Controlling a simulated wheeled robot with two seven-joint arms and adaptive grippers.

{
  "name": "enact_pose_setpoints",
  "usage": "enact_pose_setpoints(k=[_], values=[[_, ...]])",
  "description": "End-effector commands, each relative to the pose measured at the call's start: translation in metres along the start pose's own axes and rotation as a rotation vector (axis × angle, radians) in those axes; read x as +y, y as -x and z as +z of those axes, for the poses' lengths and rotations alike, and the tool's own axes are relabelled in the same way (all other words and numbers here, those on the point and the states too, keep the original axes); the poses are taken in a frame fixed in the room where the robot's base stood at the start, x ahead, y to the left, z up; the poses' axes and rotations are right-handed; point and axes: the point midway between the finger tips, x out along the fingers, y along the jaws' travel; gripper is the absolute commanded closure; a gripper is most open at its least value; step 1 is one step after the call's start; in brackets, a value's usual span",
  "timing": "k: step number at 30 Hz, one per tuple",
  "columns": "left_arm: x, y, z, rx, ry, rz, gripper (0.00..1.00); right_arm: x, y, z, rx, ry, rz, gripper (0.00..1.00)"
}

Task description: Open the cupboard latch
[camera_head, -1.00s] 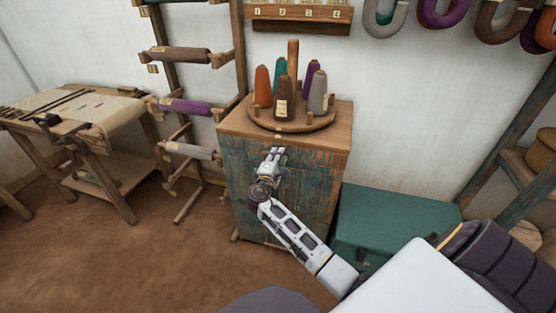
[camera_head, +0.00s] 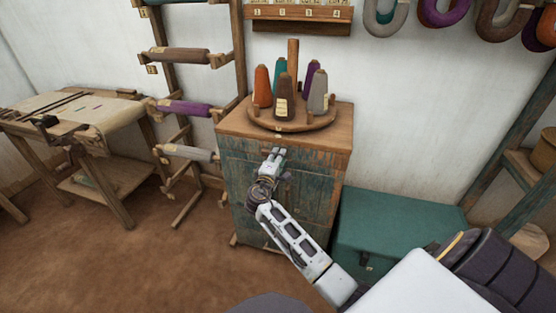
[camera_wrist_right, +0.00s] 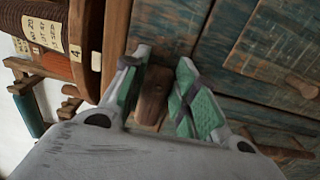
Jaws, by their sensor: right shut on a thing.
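The cupboard (camera_head: 300,190) is a wooden cabinet with worn blue-green doors and a brown top. My right gripper (camera_head: 274,153) is at the upper part of its front, just below the top edge. In the right wrist view, the green-padded fingers of my right gripper (camera_wrist_right: 158,92) stand on both sides of a small brown wooden piece, the latch (camera_wrist_right: 152,95), and are shut on it. The gripper hides most of the latch in the head view. My left gripper is not in view.
A round rack with several yarn cones (camera_head: 284,98) stands on the cupboard. A green chest (camera_head: 395,232) is close on the right. A roller rack (camera_head: 187,107) and a wooden table (camera_head: 85,118) are on the left. A wooden knob (camera_wrist_right: 302,85) shows on the cupboard front.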

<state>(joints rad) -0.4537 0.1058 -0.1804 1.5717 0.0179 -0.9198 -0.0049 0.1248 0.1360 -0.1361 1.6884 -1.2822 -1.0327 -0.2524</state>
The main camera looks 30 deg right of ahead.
Motion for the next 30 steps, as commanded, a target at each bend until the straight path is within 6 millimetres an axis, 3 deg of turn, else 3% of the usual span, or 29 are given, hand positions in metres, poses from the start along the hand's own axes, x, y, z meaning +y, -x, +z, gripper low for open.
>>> enact_pose_setpoints(k=[15,16,20,30], values=[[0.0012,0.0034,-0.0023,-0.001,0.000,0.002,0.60,-0.0022,0.0004,0.0005,-0.001,-0.011,-0.004,0.95],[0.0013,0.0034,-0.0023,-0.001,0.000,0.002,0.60,-0.0022,0.0005,0.0005,-0.001,-0.010,-0.004,0.69],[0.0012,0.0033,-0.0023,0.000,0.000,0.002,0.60,-0.0019,0.0004,0.0004,-0.001,-0.010,-0.004,0.52],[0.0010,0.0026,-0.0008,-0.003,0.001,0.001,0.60,-0.0006,0.0004,0.0001,0.000,-0.009,-0.001,0.50]])
